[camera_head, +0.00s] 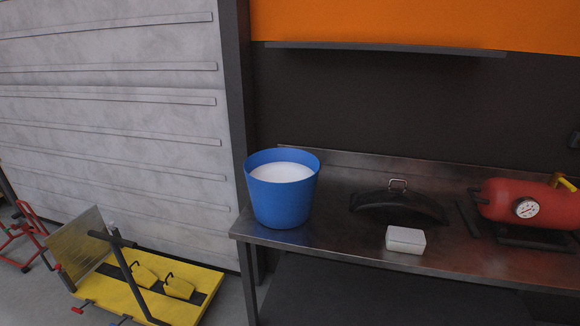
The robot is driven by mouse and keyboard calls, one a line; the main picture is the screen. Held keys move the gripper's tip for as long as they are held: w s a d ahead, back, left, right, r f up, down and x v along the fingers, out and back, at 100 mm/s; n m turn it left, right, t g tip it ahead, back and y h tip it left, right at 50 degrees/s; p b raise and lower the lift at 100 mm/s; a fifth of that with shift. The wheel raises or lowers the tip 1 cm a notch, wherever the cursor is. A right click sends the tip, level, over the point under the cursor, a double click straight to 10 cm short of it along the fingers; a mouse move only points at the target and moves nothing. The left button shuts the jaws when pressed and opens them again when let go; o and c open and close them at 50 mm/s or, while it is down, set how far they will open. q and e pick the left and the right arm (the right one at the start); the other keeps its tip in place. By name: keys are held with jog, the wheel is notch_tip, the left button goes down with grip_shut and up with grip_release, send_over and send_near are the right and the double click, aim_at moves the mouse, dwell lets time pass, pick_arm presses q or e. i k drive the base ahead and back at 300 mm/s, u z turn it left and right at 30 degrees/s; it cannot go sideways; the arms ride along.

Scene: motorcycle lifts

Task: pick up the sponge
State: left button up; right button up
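A small white block that looks like the sponge (405,239) lies flat near the front edge of the metal workbench (340,250), right of the middle of the view. Nothing covers it. Neither of my grippers shows in the head view.
A blue bucket (280,205) with white contents stands at the bench's left end. A black lid-like object with a handle (398,206) lies behind the sponge. A red tank with a gauge (515,205) is at right. A yellow lift (165,285) stands on the floor at left.

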aim_at(404, 240)
jog(key=u, duration=2.1)
jog(key=k, duration=1.1)
jog(key=z, duration=1.5)
